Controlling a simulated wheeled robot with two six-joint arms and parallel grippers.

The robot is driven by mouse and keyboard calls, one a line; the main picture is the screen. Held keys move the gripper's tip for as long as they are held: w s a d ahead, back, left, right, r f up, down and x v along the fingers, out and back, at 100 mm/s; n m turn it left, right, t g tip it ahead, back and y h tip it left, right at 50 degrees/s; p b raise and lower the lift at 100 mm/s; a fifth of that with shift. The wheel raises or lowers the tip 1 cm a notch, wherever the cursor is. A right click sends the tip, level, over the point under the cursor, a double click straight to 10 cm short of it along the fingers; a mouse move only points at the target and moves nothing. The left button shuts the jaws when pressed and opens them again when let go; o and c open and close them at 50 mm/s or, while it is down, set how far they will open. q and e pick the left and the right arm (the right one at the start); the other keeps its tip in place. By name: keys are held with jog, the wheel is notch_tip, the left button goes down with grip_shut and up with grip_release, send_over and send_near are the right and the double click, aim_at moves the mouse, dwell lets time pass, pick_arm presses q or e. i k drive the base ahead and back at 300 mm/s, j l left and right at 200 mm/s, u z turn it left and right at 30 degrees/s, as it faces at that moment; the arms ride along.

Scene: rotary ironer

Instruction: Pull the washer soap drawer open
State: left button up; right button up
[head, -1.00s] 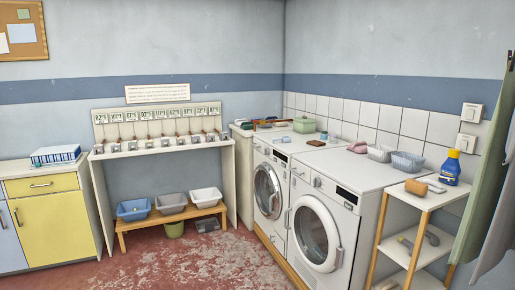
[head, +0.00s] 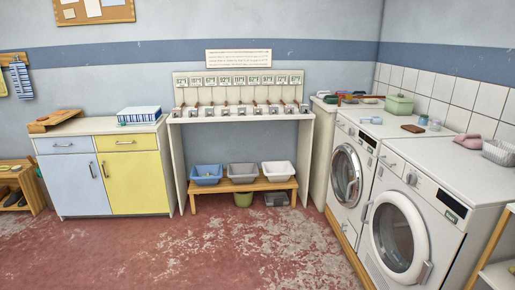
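Two white front-loading machines stand side by side at the right. The farther machine (head: 354,134) has a round door (head: 346,172). The nearer machine (head: 463,182) has a larger round door (head: 399,238) with a grey handle. A drawer-like panel (head: 390,162) with a small handle sits at the upper left of the nearer machine's front, beside a round knob. It looks shut. A similar panel on the farther machine is too small to make out clearly. I cannot tell from their looks which machine is the washer. Neither of my grippers is in view.
A blue and yellow cabinet (head: 104,168) stands at the left. A low wooden bench (head: 240,187) holds several basins (head: 243,173) under a white shelf unit (head: 240,115). The red floor (head: 250,245) before the machines is clear. A wooden rack (head: 490,248) stands at the right edge.

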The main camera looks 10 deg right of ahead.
aim_at(343, 122)
jog(key=i+l+z, duration=0.3)
jog(key=i, duration=0.55)
jog(key=i+z, duration=0.3)
jog(key=i, duration=0.55)
jog(key=i+z, duration=0.1)
jog(key=i, duration=0.45)
jog(key=i+j+z, duration=0.1)
jog(key=i, duration=0.45)
jog(key=i+j+z, duration=0.15)
jog(key=i, duration=0.4)
